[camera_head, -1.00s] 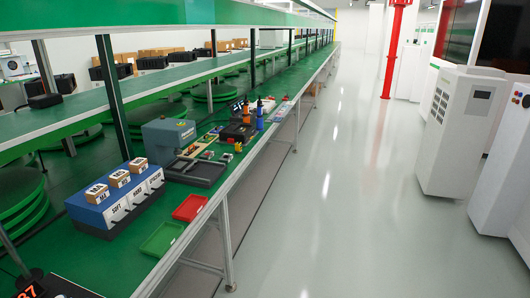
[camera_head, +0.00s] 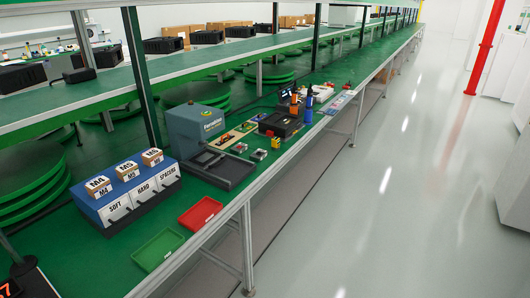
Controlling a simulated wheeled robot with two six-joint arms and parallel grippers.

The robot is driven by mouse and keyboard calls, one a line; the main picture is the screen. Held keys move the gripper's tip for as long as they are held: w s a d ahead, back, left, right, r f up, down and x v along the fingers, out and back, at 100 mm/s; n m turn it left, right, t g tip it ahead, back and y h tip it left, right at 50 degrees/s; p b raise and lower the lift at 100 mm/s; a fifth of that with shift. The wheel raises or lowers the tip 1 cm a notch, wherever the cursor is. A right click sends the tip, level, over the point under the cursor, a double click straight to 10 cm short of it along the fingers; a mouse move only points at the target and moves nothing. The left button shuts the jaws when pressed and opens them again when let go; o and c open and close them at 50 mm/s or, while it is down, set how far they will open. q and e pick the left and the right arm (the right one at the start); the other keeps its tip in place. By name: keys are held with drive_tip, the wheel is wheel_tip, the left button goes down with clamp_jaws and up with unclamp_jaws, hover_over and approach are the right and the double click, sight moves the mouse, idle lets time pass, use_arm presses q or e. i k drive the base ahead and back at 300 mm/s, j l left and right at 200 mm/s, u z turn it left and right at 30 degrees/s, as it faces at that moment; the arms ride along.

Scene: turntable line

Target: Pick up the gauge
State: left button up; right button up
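I cannot pick out the gauge for certain. Several small items lie on the green bench (camera_head: 95,262), among them a yellow block (camera_head: 276,144) and two small grey-and-red pieces (camera_head: 240,147), all too small to identify. Behind them are a black case (camera_head: 280,124), an orange-and-black upright tool (camera_head: 294,106) and a blue upright one (camera_head: 308,109). Neither of my grippers is in view.
A blue-and-white dispenser (camera_head: 140,195) with small boxes on top stands near a grey-blue machine (camera_head: 198,130). A red tray (camera_head: 200,213) and a green tray (camera_head: 158,250) lie along the front edge. A shelf (camera_head: 150,88) runs above. The floor at right (camera_head: 380,220) is clear.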

sight(276, 141)
drive_tip(key=u, duration=0.25)
drive_tip(key=i+l+u, duration=0.9)
drive_tip(key=k+j, duration=0.05)
